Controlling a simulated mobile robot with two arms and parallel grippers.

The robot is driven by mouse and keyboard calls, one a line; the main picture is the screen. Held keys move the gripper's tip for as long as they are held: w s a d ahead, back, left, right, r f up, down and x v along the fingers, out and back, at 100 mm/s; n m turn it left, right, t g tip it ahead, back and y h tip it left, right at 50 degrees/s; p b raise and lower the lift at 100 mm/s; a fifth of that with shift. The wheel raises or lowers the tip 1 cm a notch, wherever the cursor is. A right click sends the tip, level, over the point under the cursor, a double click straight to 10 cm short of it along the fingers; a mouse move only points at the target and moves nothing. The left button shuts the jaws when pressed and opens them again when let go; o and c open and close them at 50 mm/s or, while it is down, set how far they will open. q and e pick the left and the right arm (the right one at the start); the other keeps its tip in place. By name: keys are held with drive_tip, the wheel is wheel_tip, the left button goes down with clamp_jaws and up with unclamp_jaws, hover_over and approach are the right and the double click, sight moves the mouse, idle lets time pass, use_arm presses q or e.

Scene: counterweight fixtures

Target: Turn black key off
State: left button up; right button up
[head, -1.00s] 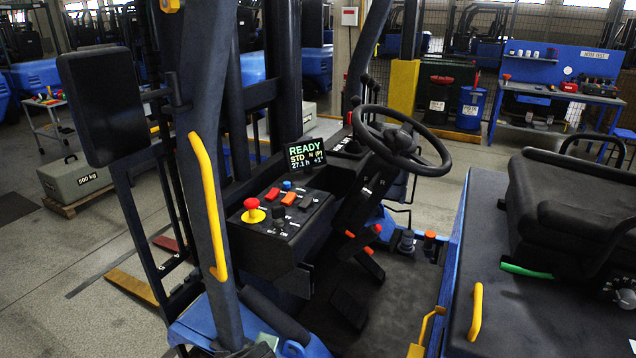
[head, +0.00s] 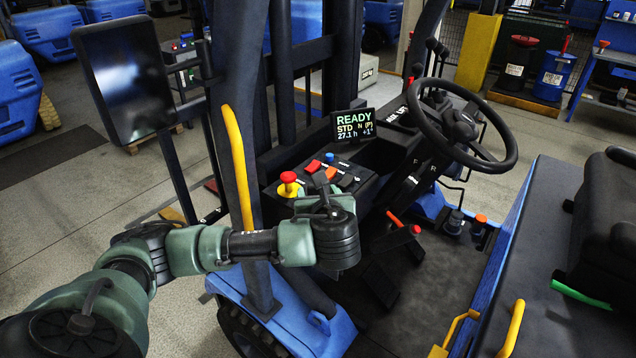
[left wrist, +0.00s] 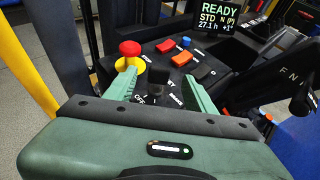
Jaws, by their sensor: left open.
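The black key (left wrist: 158,76) stands on the dark console (left wrist: 222,88) in the left wrist view, with white lettering beside it, partly readable as OFF. My left gripper (left wrist: 161,84) is open, its two green fingers to either side of the key with gaps between. I cannot tell whether the fingertips are level with the key. In the head view my left gripper (head: 322,200) is over the near part of the console and hides the key. The display (head: 354,125) reads READY. My right gripper is out of view.
A red mushroom button on a yellow base (left wrist: 131,50) is close by the left finger. Red, orange and blue switches (left wrist: 183,58) lie beyond the key. A yellow grab bar (head: 238,165) on the pillar and the steering wheel (head: 460,125) flank the console.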

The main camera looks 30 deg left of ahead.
use_arm(q)
drive_tip(key=p+x, duration=0.1)
drive_tip(key=x, duration=0.4)
drive_tip(key=shift+w+a+p, duration=0.1)
drive_tip(key=shift+w+p, duration=0.05)
drive_tip(key=shift+p, duration=0.15)
drive_tip(key=shift+w+a+f, duration=0.35)
drive_tip(key=shift+w, duration=0.05)
clamp_jaws()
